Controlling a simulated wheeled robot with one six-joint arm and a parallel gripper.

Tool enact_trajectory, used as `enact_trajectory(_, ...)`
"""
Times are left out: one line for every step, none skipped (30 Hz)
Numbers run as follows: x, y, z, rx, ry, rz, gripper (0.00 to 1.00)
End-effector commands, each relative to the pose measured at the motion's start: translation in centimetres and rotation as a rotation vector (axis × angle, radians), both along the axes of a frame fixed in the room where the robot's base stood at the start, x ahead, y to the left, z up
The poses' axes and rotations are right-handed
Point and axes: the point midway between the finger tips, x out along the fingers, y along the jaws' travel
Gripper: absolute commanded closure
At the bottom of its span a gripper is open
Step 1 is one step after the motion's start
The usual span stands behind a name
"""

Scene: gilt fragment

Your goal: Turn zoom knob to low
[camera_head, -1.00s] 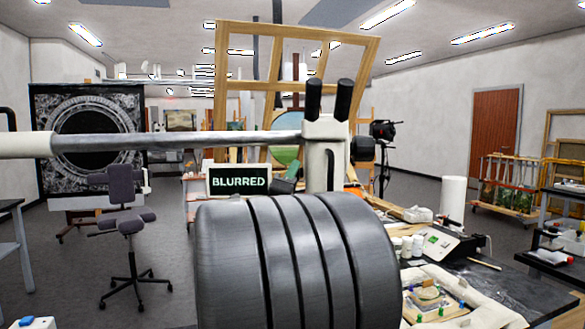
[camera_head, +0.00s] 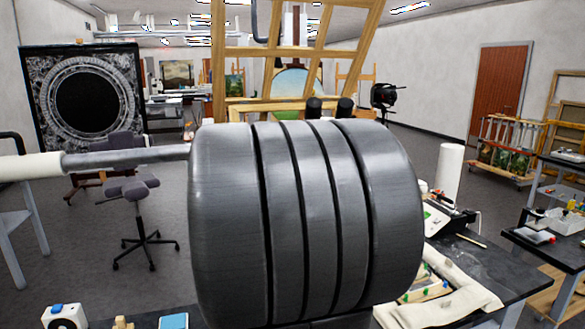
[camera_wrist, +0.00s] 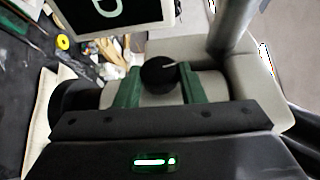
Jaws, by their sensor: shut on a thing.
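In the wrist view, a black round zoom knob (camera_wrist: 155,78) with a pale pointer line sits on the beige side of the microscope body (camera_wrist: 218,86). The line points right and slightly up. My gripper (camera_wrist: 159,75) is shut on this knob, one green finger on each side. In the head view, the two black eyepieces (camera_head: 314,107) and the microscope's metal boom (camera_head: 125,158) show. The microscope head, the knob and my gripper are hidden there behind a large grey ribbed cylinder. The lit display (camera_wrist: 115,20) is cropped in the wrist view, with one green letter part showing.
The dark workbench (camera_head: 475,262) at right holds a white paper roll (camera_head: 449,172) and a padded cloth (camera_head: 440,300). A yellow ring (camera_wrist: 63,42) lies at upper left in the wrist view. A stool (camera_head: 140,215) stands on open floor at left.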

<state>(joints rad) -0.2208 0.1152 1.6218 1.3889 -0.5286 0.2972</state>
Motion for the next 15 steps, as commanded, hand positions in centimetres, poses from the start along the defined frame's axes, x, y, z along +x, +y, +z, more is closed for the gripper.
enact_trajectory(0.01, -0.12, 0.38, 0.001, 0.023, -0.001, 0.87)
enact_trajectory(0.02, -0.12, 0.4, 0.001, 0.037, -0.002, 0.87)
enact_trajectory(0.02, -0.1, 0.4, 0.001, 0.054, -0.002, 0.87)
enact_trajectory(0.03, -0.11, 0.41, 0.001, 0.068, -0.001, 0.87)
enact_trajectory(0.03, -0.14, 0.41, 0.0, 0.083, -0.002, 0.87)
enact_trajectory(0.04, -0.16, 0.42, 0.0, 0.101, -0.003, 0.87)
enact_trajectory(0.04, -0.14, 0.4, -0.001, 0.115, -0.003, 0.87)
enact_trajectory(0.05, -0.14, 0.39, -0.001, 0.129, -0.003, 0.87)
enact_trajectory(0.06, -0.18, 0.4, -0.003, 0.148, -0.004, 0.87)
enact_trajectory(0.06, -0.18, 0.41, -0.002, 0.161, -0.004, 0.87)
enact_trajectory(0.08, -0.16, 0.42, -0.003, 0.175, -0.004, 0.87)
enact_trajectory(0.09, -0.2, 0.44, -0.004, 0.193, -0.004, 0.87)
enact_trajectory(0.1, -0.2, 0.44, -0.003, 0.208, -0.004, 0.87)
enact_trajectory(0.1, -0.19, 0.45, -0.004, 0.222, -0.004, 0.87)
enact_trajectory(0.11, -0.18, 0.45, -0.005, 0.241, -0.004, 0.87)
